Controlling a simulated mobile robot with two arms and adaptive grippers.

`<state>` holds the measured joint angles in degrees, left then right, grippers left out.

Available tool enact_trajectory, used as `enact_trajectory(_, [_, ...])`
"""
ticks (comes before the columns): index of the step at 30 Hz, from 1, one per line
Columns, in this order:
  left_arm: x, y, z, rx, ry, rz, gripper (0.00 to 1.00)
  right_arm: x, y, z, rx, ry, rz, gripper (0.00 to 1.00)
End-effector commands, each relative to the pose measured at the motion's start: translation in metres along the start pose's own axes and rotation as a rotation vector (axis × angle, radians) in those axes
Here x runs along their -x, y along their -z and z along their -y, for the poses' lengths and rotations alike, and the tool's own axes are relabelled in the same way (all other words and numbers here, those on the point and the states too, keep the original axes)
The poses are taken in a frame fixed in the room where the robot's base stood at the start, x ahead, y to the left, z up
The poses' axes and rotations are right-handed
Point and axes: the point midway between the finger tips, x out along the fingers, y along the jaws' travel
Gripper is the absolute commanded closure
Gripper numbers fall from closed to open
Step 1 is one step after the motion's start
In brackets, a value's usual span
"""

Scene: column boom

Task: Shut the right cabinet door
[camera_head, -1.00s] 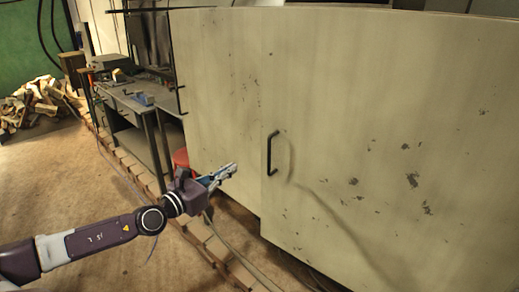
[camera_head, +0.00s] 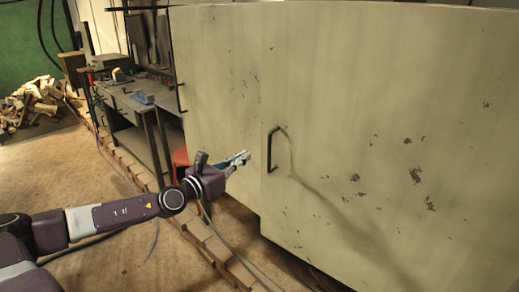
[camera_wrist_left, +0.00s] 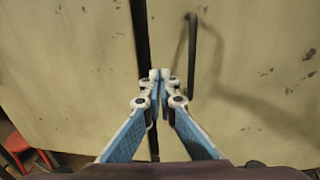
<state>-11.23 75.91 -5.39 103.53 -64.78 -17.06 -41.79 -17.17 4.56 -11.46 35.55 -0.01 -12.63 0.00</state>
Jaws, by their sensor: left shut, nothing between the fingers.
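The right cabinet door (camera_head: 345,150) is a large, worn beige panel with a black bar handle (camera_head: 272,150) near its left edge. The handle also shows in the left wrist view (camera_wrist_left: 191,55). There, a dark gap runs between this door and the beige left panel (camera_wrist_left: 70,70), so the right door looks slightly ajar. My left gripper (camera_head: 246,156) is shut and empty, just left of the handle. In the left wrist view its fingertips (camera_wrist_left: 160,75) are near the gap; I cannot tell whether they touch. My right gripper is not in view.
A grey workbench (camera_head: 135,105) with tools stands left of the cabinet. A red stool (camera_head: 180,158) is partly hidden beside it. Wooden edging (camera_head: 205,240) and cables run along the floor in front. Chopped wood (camera_head: 35,100) lies at far left; the brown floor (camera_head: 60,175) there is open.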

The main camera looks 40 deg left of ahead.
Motion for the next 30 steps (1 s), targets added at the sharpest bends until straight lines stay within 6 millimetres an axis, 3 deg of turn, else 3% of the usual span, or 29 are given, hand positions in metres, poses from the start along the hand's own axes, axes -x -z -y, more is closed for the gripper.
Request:
enact_trajectory(24, [-0.069, -0.003, 0.003, 0.003, 0.005, 0.003, 1.0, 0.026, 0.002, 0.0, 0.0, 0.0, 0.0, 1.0])
enact_trajectory(30, [-0.077, -0.001, 0.003, 0.001, 0.006, 0.001, 1.0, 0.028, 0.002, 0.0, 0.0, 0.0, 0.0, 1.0])
